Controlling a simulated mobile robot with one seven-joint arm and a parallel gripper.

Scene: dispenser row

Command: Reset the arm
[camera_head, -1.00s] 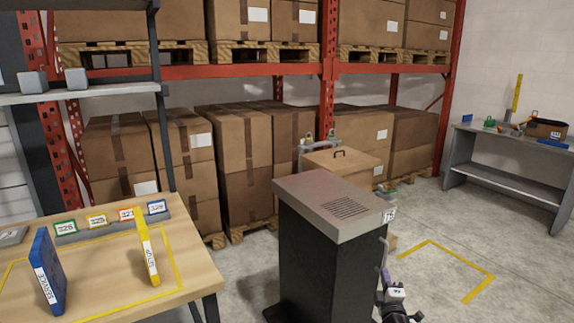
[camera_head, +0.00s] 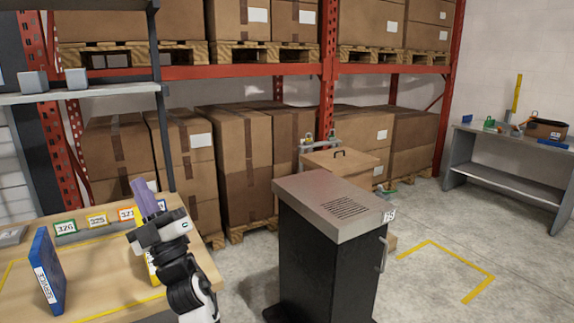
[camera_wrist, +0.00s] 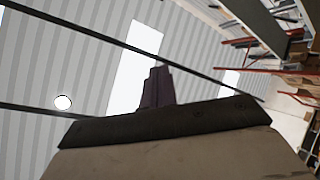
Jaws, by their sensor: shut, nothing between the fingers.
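My gripper (camera_head: 146,198) stands raised over the right part of the wooden table in the head view, its purple fingers pointing up. The fingers are together and hold nothing. In the wrist view the gripper (camera_wrist: 158,84) shows dark against the ceiling and its bright light panels. My arm hides most of a yellow binder (camera_head: 152,262) and part of the row of number tags behind it.
The wooden table (camera_head: 100,285) also bears a blue binder (camera_head: 48,272). A black cabinet (camera_head: 325,265) with a grey top stands right of my arm. Boxes on racks fill the back. A grey bench (camera_head: 510,150) stands far right.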

